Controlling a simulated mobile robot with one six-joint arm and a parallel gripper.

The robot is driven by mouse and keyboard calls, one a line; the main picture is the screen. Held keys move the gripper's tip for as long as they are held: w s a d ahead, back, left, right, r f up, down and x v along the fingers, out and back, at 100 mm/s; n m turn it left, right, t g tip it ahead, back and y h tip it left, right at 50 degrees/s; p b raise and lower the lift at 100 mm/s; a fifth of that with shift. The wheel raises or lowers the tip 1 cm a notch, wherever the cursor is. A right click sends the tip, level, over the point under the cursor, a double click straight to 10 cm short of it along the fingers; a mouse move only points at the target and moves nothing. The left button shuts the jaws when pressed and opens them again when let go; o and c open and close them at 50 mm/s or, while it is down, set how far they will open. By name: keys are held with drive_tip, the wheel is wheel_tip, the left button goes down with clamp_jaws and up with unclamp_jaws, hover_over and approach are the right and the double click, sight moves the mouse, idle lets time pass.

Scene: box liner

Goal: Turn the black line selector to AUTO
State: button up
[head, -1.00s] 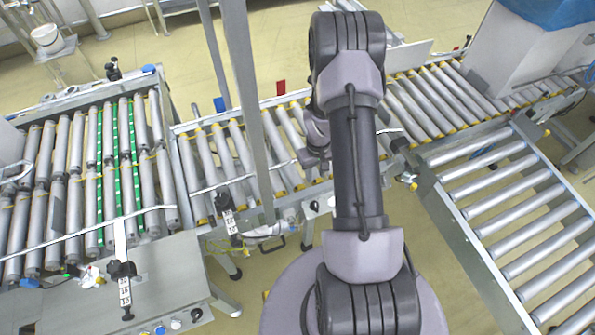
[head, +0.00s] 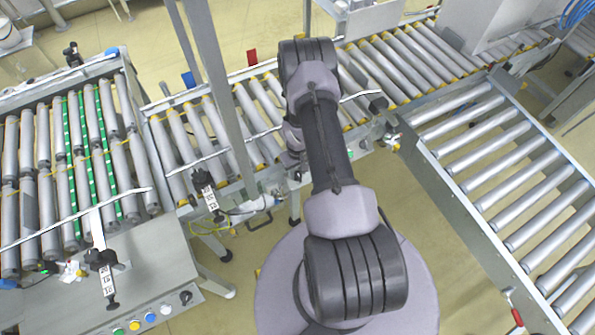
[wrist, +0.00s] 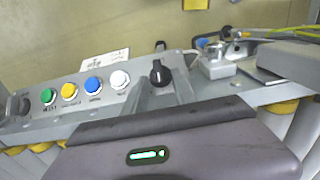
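The black selector (wrist: 160,73) stands at the right end of a row of buttons on a grey panel (wrist: 206,88) in the wrist view. My gripper (wrist: 161,84) is open, its two grey fingers apart and pointing at the selector. The knob shows between and just beyond the fingertips; I cannot tell whether they touch it. The AUTO marking is not readable. In the head view, a small black knob (head: 297,176) shows on the middle conveyor's side, left of my arm. My fingers cannot be made out there.
Green (wrist: 47,96), yellow (wrist: 69,91), blue (wrist: 93,85) and white (wrist: 120,79) buttons sit left of the selector. A grey connector box (wrist: 215,64) with cables is at its right. Another button panel (head: 150,270) stands front left. A metal post (head: 223,95) rises left of my arm.

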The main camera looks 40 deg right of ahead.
clamp_jaws()
drive_tip(key=shift+s, duration=0.1)
